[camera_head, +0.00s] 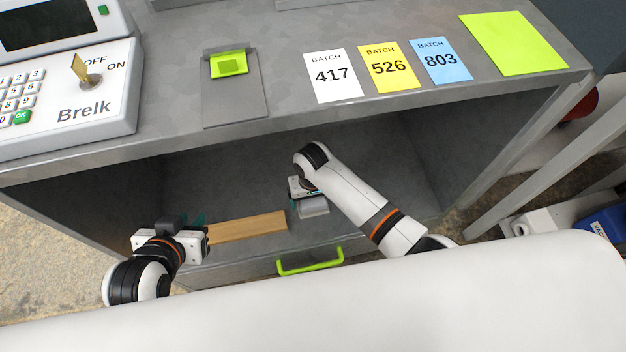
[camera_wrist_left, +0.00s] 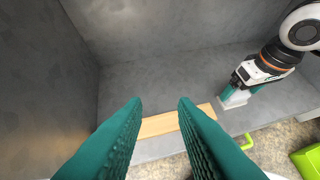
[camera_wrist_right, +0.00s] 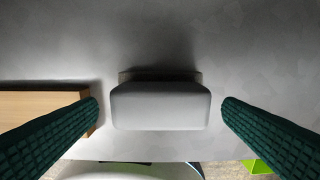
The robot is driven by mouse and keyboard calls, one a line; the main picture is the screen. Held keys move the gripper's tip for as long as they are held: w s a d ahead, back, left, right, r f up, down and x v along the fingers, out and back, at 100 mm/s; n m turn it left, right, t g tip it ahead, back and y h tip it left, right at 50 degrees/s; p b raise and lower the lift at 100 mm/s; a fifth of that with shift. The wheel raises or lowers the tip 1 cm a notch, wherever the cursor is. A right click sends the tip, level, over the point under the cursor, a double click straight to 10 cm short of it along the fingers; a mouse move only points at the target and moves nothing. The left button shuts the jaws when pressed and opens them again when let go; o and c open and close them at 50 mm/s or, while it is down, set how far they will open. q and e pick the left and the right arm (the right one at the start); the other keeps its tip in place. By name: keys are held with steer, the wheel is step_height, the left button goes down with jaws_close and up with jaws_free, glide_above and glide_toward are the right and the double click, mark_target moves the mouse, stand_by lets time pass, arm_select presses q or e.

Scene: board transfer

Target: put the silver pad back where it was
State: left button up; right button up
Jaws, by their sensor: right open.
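The silver pad (camera_wrist_right: 160,108) is a pale grey block with rounded edges on the cabinet shelf. It also shows in the head view (camera_head: 314,207), beside the right end of a wooden board (camera_head: 248,226). My right gripper (camera_head: 302,193) is over the pad. In the right wrist view its open fingers stand on either side of the pad, with a gap at each side. My left gripper (camera_head: 204,228) is at the board's left end. In the left wrist view (camera_wrist_left: 160,103) its fingers are spread, with the board beyond and between them. Contact with the board cannot be told.
The cabinet top (camera_head: 290,125) overhangs the shelf, with walls at both sides. A green drawer handle (camera_head: 310,262) sits below the front edge. On top are batch cards, a green sheet (camera_head: 512,43) and a keypad machine (camera_head: 70,95). Shelf room is free behind the board.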

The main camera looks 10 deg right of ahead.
mark_target(313, 202)
step_height(313, 202, up, 4)
steer(key=shift+r+p, duration=0.1)
steer(key=shift+p, duration=0.7)
arm_select(q)
steer(key=s+a+f+g+y+p, duration=0.1)
steer(key=s+a+g+p, duration=0.1)
steer(key=s+g, duration=0.3)
steer(key=s, duration=0.3)
steer(key=shift+s+a+f, duration=0.15)
steer(key=shift+s+a, duration=0.05)
steer(key=shift+a, duration=0.15)
arm_select(e)
steer(key=s+d+r+t, duration=0.1)
steer(key=s+d+r, duration=0.5)
steer(key=s, duration=0.3)
steer(key=s+d+r+n+t, duration=0.1)
steer(key=s+d+r+t, duration=0.1)
steer(key=s+d+r, duration=0.5)
step_height(313, 202, up, 2)
steer(key=s, duration=0.2)
steer(key=shift+s+d+r+n+t, duration=0.2)
steer(key=shift+s+n+t, duration=0.1)
steer(key=shift+s, duration=0.1)
arm_select(q)
steer(key=shift+w, duration=0.1)
arm_select(e)
steer(key=shift+f, duration=0.1)
